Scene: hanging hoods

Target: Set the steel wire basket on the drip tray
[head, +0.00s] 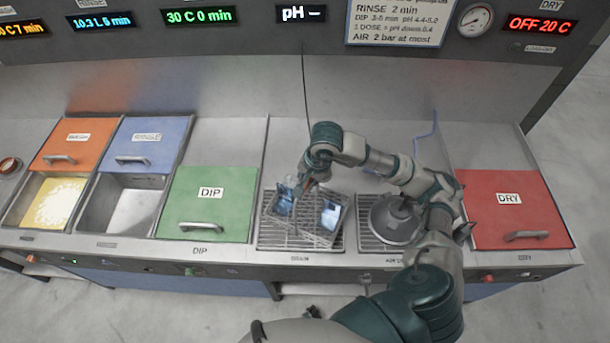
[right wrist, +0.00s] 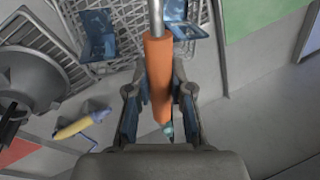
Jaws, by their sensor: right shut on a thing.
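The steel wire basket (head: 322,222) holds blue pieces and is over the grate of the drip tray (head: 272,241), labelled DRAIN. It sits at an angle to the grate bars; I cannot tell whether it touches them. My right gripper (head: 312,178) is above the basket. In the right wrist view, my right gripper (right wrist: 158,88) is shut on the orange grip (right wrist: 158,70) of the basket's steel handle, with the basket wires (right wrist: 125,65) beyond it. My left gripper is not in view.
Left of the drip tray is the green DIP lid (head: 205,210), shut. Right of it, a dark round funnel-like thing (head: 394,222) stands on another grate, then the red DRY lid (head: 510,215). A yellow-handled tool (right wrist: 75,130) shows in the right wrist view. Two bays at left are open.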

